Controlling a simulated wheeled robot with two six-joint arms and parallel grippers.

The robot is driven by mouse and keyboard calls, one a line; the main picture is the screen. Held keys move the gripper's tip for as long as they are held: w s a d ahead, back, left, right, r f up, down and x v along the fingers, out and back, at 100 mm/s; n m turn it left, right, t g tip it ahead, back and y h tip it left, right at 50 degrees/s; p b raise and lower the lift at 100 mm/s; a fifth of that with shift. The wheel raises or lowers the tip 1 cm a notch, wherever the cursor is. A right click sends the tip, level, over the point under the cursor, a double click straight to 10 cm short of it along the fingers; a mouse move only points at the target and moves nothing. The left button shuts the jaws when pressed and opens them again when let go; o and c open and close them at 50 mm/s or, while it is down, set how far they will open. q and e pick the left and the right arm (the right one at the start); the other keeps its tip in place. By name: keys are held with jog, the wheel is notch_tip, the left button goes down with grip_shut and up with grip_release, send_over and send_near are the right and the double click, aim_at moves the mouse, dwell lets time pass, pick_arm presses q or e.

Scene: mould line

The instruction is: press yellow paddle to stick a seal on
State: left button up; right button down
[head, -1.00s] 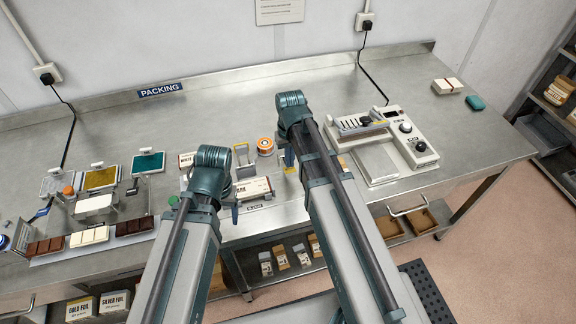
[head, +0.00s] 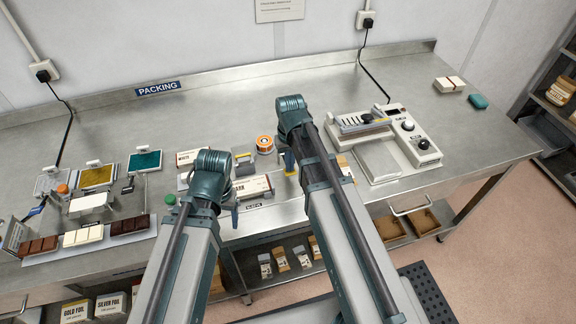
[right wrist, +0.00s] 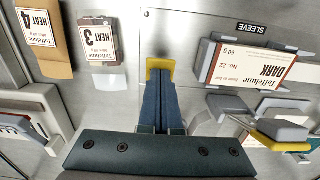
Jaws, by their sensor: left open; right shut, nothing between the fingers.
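A grey device with a yellow paddle (right wrist: 282,144) stands at the right edge of the right wrist view. The grey device (head: 244,167) shows in the head view between my two grippers. Beside it, a white DARK carton (right wrist: 268,72) lies in a grey holder by the SLEEVE label. My right gripper (right wrist: 160,75) is shut and empty, pointing at bare steel, apart from the paddle. A yellow patch shows at its fingertips. My left gripper (head: 235,214) is open near the carton, mostly hidden behind its own wrist.
An orange-rimmed roll (head: 265,145) stands behind the grey device. A white machine (head: 403,135) with knobs is to the right. Chocolate bars (head: 84,236) lie at the far left. The bench's back middle is clear.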

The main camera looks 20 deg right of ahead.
pick_arm(q)
jog(key=shift+f+b, duration=1.25)
jog(key=shift+f, duration=0.15)
pick_arm(e)
jog(key=shift+f, duration=1.4)
pick_arm(q)
jog(key=shift+r, duration=0.1)
pick_arm(e)
jog(key=shift+r, duration=0.1)
pick_arm(q)
jog(key=shift+r, duration=0.15)
pick_arm(e)
jog(key=shift+r, duration=0.1)
pick_arm(q)
notch_tip(320, 180, up, 10)
jog(key=p, duration=1)
pick_arm(e)
notch_tip(320, 180, up, 10)
pick_arm(q)
jog(key=shift+f, duration=0.2)
